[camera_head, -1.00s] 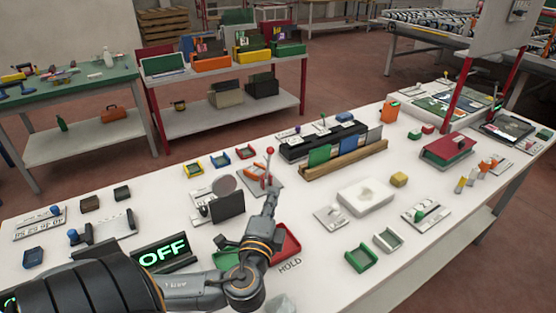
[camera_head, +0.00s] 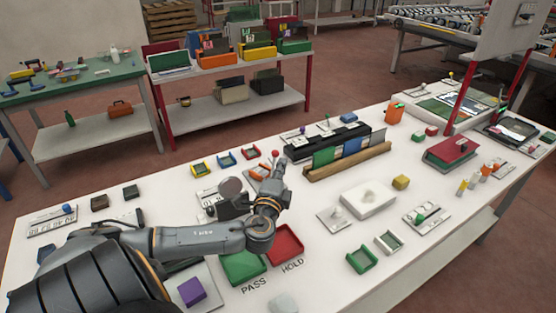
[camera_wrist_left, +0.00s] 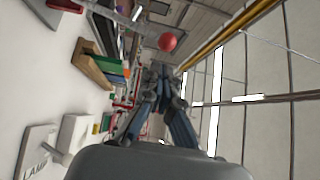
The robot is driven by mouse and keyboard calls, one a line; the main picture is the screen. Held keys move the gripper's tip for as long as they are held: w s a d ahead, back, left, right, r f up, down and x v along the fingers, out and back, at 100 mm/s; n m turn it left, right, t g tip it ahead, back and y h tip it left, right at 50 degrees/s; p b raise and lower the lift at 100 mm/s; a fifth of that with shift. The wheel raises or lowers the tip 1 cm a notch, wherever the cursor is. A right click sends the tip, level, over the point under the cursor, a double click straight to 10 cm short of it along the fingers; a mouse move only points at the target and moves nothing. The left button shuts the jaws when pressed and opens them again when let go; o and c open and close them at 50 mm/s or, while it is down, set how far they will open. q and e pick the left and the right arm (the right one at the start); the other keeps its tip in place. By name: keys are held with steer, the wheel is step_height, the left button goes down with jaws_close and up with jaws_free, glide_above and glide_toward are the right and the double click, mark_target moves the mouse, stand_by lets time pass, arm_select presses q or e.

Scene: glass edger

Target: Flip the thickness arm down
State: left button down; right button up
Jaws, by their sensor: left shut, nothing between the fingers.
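The thickness arm is a thin lever with a red ball knob (camera_head: 275,153), standing up from a small fixture with an orange part (camera_head: 259,171) in the middle of the white table. In the left wrist view, the red ball (camera_wrist_left: 168,42) shows on a pale rod just above the fingertips. My left gripper (camera_head: 280,163) is shut and empty, right beside the lever in the head view; I cannot tell whether it touches. The arm hides part of the lever and fixture. My right gripper is not in view.
A dark round-headed device (camera_head: 231,188) stands left of the fixture. Black and wooden racks (camera_head: 345,162) with panels stand to the right. Green PASS (camera_head: 243,266) and red HOLD (camera_head: 286,244) trays lie in front, beside a purple block (camera_head: 191,291). A white block (camera_head: 368,199) lies to the right.

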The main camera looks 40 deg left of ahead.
arm_select(q)
steer(key=shift+w+a, duration=0.15)
steer(key=shift+a, duration=0.65)
